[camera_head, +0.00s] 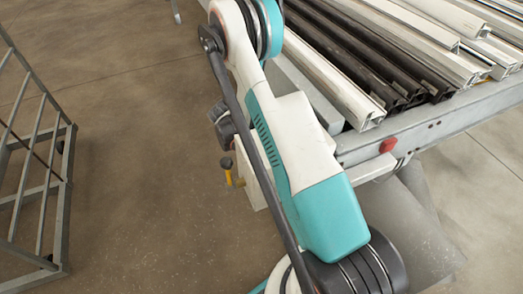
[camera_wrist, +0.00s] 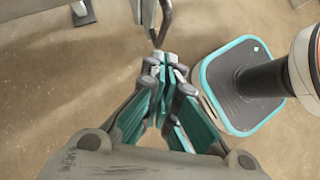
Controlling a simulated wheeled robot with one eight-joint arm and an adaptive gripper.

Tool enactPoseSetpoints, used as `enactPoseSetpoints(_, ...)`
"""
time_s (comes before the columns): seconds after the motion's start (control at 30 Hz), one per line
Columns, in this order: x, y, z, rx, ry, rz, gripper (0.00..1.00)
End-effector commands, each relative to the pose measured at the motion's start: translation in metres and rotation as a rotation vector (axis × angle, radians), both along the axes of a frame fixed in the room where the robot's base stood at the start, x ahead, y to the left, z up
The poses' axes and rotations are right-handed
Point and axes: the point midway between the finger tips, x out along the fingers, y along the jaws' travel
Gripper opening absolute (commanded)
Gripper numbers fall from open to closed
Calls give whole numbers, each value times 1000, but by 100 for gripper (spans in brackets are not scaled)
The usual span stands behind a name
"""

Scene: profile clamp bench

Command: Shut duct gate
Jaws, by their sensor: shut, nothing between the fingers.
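My gripper (camera_wrist: 160,62) is shut and empty in the wrist view, its teal-lined fingers together. A bent dark metal rod or loop (camera_wrist: 165,22) stands right at the fingertips; I cannot tell whether they touch. Beside it is a pale upright piece (camera_wrist: 146,14), cut off by the top edge. I cannot tell for sure which part is the duct gate. In the head view my arm covers much of the middle, and I cannot make out the gripper. A small yellow part with a dark knob (camera_head: 238,180) shows left of my arm, by a pale box-like panel (camera_head: 252,183).
A grey metal frame rack (camera_head: 60,200) stands at the left. The brown floor between rack and arm is clear.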

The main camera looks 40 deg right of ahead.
Motion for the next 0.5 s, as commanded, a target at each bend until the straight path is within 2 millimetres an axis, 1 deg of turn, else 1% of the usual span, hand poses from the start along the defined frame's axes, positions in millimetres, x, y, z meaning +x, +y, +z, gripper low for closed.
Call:
enactPoseSetpoints(0.03, -5, -5, -11, 0, 0, -3, 0)
enactPoseSetpoints(0.13, -12, -13, -26, 0, 0, -1, 0)
enactPoseSetpoints(0.3, -28, -31, -28, 1, 0, -2, 0)
enactPoseSetpoints(0.5, -36, -40, -29, 0, 0, 0, 0)
